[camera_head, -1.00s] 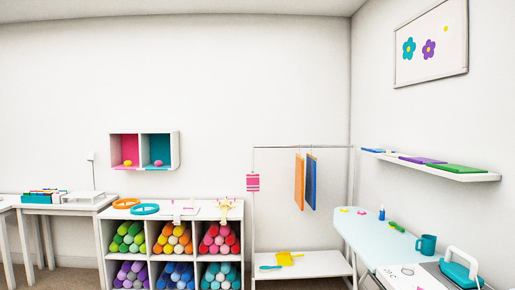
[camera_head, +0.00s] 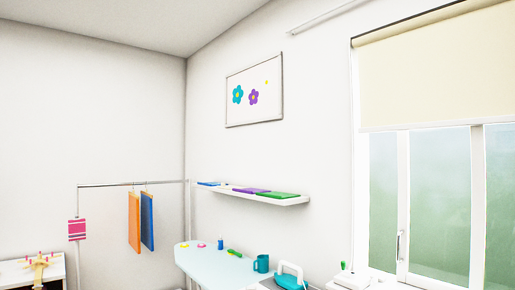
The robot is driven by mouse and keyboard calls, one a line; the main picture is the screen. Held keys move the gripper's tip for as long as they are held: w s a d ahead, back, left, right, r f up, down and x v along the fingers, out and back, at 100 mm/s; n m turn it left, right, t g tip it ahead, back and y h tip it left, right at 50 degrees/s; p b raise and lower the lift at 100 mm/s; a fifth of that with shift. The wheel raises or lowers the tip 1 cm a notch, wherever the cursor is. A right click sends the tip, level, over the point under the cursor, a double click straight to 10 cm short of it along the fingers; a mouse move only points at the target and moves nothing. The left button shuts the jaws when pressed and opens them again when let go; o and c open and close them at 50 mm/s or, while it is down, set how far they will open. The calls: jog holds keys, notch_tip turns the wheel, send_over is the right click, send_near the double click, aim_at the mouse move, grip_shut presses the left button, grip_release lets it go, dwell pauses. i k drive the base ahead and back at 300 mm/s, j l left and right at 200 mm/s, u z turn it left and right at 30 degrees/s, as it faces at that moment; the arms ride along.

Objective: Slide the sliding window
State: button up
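The sliding window (camera_head: 441,205) is on the right-hand wall at the right of the head view. It has white frames and greenish, hazy panes. A small handle (camera_head: 401,245) sits on the white upright at the left part of the window. A cream roller blind (camera_head: 437,70) covers the upper part of the window. The right end of the window is cut off by the picture edge. My gripper is not in view.
A pale blue table (camera_head: 215,263) stands along the right wall, with a teal mug (camera_head: 261,263) and a teal-handled device (camera_head: 290,275) on it. A white shelf (camera_head: 275,199) with coloured sheets is above. A rack with an orange board (camera_head: 134,222) stands in the corner.

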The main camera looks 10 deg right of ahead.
aim_at(403, 275)
jog(key=z, duration=1.7)
